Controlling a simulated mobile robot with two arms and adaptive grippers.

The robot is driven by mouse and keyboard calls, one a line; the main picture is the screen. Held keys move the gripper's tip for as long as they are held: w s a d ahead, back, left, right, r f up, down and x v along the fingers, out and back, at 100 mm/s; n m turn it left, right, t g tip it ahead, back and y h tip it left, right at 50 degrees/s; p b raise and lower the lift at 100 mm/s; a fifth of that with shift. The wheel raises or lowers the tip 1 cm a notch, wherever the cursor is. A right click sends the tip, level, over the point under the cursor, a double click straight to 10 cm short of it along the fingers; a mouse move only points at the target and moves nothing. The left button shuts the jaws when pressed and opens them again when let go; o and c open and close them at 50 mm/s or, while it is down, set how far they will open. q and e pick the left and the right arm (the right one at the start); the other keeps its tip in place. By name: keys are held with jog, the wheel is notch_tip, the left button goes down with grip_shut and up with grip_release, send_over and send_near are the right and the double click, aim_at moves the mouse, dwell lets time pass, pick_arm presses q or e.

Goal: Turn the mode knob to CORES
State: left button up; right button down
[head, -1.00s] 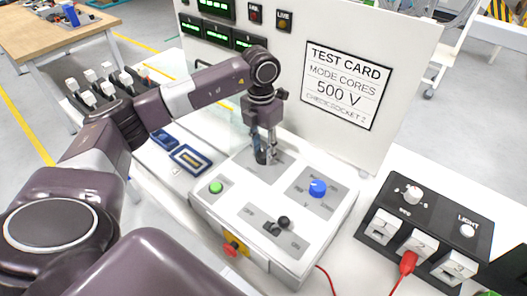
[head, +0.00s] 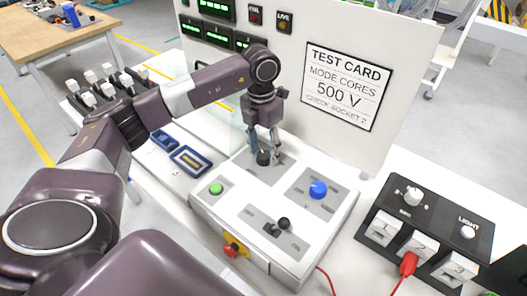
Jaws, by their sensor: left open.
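A white control box (head: 235,215) stands on the bench. A dark knob (head: 263,158) sits on a grey plate at its back, below my left gripper (head: 264,147). I take it for the mode knob; its marks are too small to read. My left gripper is open and points down, with its fingers at either side of the knob's top; whether they touch it I cannot tell. The test card (head: 345,86) behind reads MODE CORES, 500 V and CHECK SOCKET 2. My right gripper is out of view.
The box also has a blue knob (head: 318,190), a green button (head: 216,188), a black lever (head: 283,224) and a red-and-yellow stop button (head: 231,250). A black socket box (head: 458,209) with a red plug (head: 408,264) stands at the right. An upright panel rises behind.

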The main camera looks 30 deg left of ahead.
aim_at(262, 153)
pick_arm(q)
notch_tip(262, 153, up, 11)
jog(key=shift+a+r, duration=0.15)
jog(key=shift+a, duration=0.1)
dwell(0.5)
